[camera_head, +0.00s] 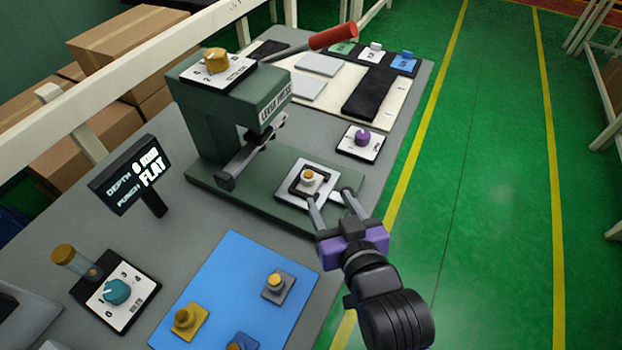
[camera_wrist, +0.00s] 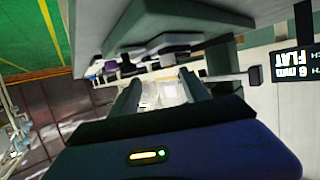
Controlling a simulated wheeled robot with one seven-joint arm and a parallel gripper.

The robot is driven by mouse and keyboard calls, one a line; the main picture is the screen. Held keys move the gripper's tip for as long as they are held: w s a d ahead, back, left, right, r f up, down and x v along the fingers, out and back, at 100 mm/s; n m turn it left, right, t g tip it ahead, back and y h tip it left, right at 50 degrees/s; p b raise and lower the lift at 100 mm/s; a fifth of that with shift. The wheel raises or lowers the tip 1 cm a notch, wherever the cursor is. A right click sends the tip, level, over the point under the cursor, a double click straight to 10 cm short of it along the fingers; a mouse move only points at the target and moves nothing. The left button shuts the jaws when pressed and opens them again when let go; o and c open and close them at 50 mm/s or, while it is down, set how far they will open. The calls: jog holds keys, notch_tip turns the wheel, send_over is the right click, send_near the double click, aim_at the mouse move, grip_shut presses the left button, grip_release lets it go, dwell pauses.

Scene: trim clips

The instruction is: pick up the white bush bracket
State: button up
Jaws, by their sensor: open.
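The white bush bracket (camera_head: 309,186) sits in a black square frame on a white plate, on the base of the green lever press. A brass-coloured bush stands up from its middle. My gripper (camera_head: 331,196) is open, with its two fingertips at the near right side of the bracket, over the plate's edge. I cannot tell whether they touch anything. In the wrist view my gripper (camera_wrist: 160,90) has its fingers apart, with a pale, washed-out shape between them that I cannot identify surely.
The press (camera_head: 221,118) stands behind the bracket, its red-handled lever reaching right. A blue mat (camera_head: 222,277) holds grey, yellow and blue brackets. A purple knob (camera_head: 362,138) is to the right. A display (camera_head: 130,176) reads "FLAT". Green floor lies clear at right.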

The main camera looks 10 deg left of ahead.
aim_at(309, 175)
jog(key=shift+w+a+r+n, duration=0.15)
jog(key=shift+w+a+r, duration=0.2)
jog(key=shift+w+a, duration=0.2)
jog(key=shift+w+a+r+n, duration=0.15)
jog(key=shift+w+a+r, duration=0.2)
jog(key=shift+a, duration=0.2)
jog(key=shift+w+a+f+g, duration=0.2)
jog(key=shift+w+f+g, duration=0.05)
jog(key=shift+g, duration=0.05)
jog(key=shift+p+x, duration=0.65)
jog(key=shift+x, duration=3.15)
jog(key=shift+f, duration=0.1)
jog(key=shift+c, duration=0.2)
grip_shut()
